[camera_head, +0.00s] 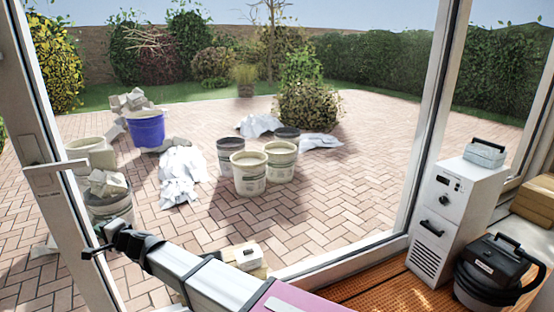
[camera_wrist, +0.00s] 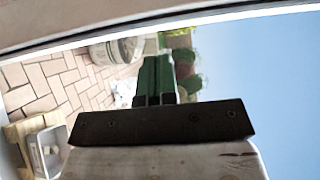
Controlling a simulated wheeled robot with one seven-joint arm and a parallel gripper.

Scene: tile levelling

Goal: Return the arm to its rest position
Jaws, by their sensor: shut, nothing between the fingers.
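My gripper (camera_wrist: 156,90) shows in the wrist view as dark fingers close together, shut and empty, beyond a black bar. The wrist view is tilted on its side, with paving to the left and sky to the right. In the head view my arm reaches from the bottom edge toward the lower left, past the white door frame. A dark end part (camera_head: 112,240) of it is near the frame's handle. I cannot make out the fingertips clearly there.
A white door frame (camera_head: 55,180) with a handle (camera_head: 55,165) stands close to my arm's end. Buckets (camera_head: 249,174) and rubble stand on the brick patio outside. A white machine (camera_head: 455,215) and a black vacuum (camera_head: 490,275) stand indoors at right. Open paving lies mid-right.

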